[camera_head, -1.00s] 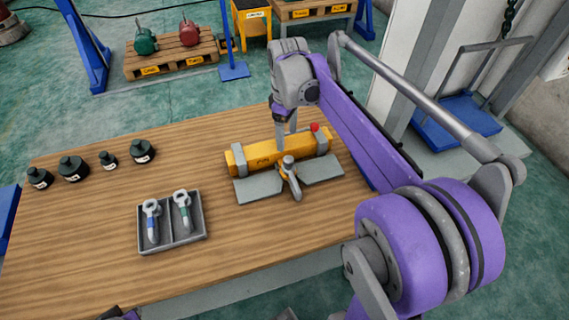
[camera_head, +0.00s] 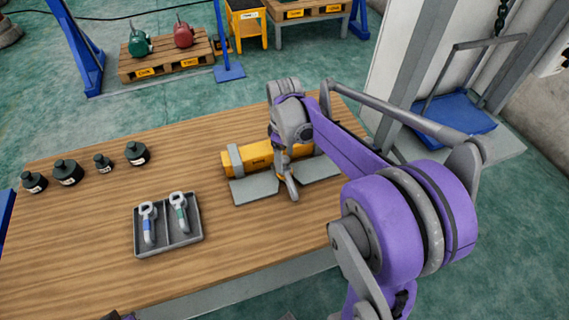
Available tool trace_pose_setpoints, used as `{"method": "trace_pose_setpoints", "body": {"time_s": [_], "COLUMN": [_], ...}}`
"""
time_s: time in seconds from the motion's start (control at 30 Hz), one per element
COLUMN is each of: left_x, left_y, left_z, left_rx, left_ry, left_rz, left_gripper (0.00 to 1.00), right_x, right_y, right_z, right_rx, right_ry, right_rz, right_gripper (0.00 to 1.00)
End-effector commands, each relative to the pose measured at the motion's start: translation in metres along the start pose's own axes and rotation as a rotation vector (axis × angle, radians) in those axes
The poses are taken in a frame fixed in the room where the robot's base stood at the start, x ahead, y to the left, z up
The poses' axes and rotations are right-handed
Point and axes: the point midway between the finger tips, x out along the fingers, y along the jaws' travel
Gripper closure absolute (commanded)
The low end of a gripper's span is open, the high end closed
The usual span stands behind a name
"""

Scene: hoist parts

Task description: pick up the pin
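My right gripper (camera_head: 281,168) points down over the front of the yellow beam block (camera_head: 236,161). Its fingertips are at a grey fitting with an orange band (camera_head: 291,188), which lies between two grey plates. The hand hides the fitting's upper part, and I cannot tell whether the fingers touch it or how far apart they are. No separate pin can be made out clearly. The red knob seen earlier on the block is now hidden behind my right arm.
A grey two-part tray (camera_head: 137,238) holds a blue-marked shackle (camera_head: 148,224) and a green-marked one (camera_head: 179,212). Several dark weights (camera_head: 68,172) stand at the table's left. The wooden table (camera_head: 85,270) is clear at front left.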

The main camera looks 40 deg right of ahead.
Motion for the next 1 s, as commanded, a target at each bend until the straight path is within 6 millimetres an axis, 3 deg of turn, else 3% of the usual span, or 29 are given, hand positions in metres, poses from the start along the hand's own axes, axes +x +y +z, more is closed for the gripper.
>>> {"method": "trace_pose_setpoints", "body": {"time_s": [0.07, 0.4, 0.83, 1.0], "left_x": [0.0, 0.0, 0.0, -0.001], "left_y": [0.0, 0.0, 0.0, 0.0], "left_z": [0.0, 0.0, 0.0, -0.001], "left_rx": [0.0, 0.0, 0.0, 0.0], "left_ry": [0.0, 0.0, 0.0, 0.001], "left_rz": [0.0, 0.0, 0.0, 0.0], "left_gripper": [1.0, 1.0, 1.0, 1.0], "right_x": [0.0, 0.0, -0.001, -0.011], "right_y": [0.0, 0.0, 0.0, 0.0], "right_z": [0.0, 0.0, 0.0, 0.0], "right_rx": [0.0, 0.0, 0.0, 0.0], "right_ry": [0.0, 0.0, 0.0, 0.0], "right_rz": [0.0, 0.0, 0.0, 0.0], "right_gripper": [0.39, 1.0, 1.0, 1.0]}}
